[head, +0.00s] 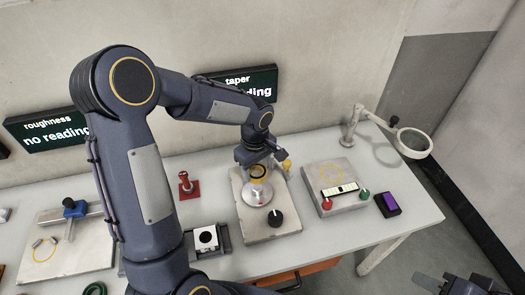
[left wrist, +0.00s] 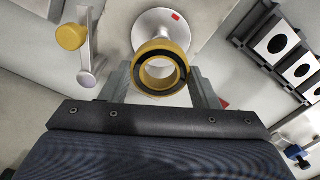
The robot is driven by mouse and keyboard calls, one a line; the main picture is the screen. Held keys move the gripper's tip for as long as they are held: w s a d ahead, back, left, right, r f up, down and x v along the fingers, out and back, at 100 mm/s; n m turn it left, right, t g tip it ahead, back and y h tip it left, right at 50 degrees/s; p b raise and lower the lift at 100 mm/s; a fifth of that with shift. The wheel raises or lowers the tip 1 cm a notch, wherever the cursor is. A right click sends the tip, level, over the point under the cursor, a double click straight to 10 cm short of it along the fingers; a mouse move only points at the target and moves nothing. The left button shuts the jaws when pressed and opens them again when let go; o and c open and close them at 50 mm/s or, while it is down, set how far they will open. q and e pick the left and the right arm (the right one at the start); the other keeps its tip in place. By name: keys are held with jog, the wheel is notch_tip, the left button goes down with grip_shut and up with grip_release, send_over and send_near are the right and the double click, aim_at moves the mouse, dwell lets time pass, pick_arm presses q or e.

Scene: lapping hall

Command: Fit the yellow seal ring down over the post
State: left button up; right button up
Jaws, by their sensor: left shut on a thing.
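The yellow seal ring (left wrist: 140,70), with a dark inner lining, sits between the two fingers of my left gripper (left wrist: 160,84), which is shut on it. In the head view the ring (head: 258,179) shows just below my left gripper (head: 258,164), over the round metal base (head: 260,195) on a grey plate. My right gripper (head: 455,286) is at the lower right, cut by the frame edge.
A black knob (head: 275,217) stands on the plate in front of the base. A yellow-capped arm (left wrist: 71,37) stands close beside the gripper. A red stamp-like stand (head: 187,187), a block with a dark hole (head: 206,238) and a button panel (head: 338,192) are nearby.

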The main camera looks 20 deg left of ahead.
aim_at(257, 187)
pick_arm(q)
jog(key=shift+s+d+f+b, duration=0.1)
jog(key=shift+f+b, duration=0.3)
jog(key=shift+f, duration=0.15)
jog(key=shift+f+b, duration=0.85)
jog(key=shift+f, duration=0.75)
jog(key=shift+f+b, duration=0.55)
jog(key=shift+b, duration=0.15)
jog(key=shift+f+b, duration=0.15)
jog(key=shift+b, duration=0.45)
jog(key=shift+f+b, duration=0.25)
jog(key=shift+b, duration=0.05)
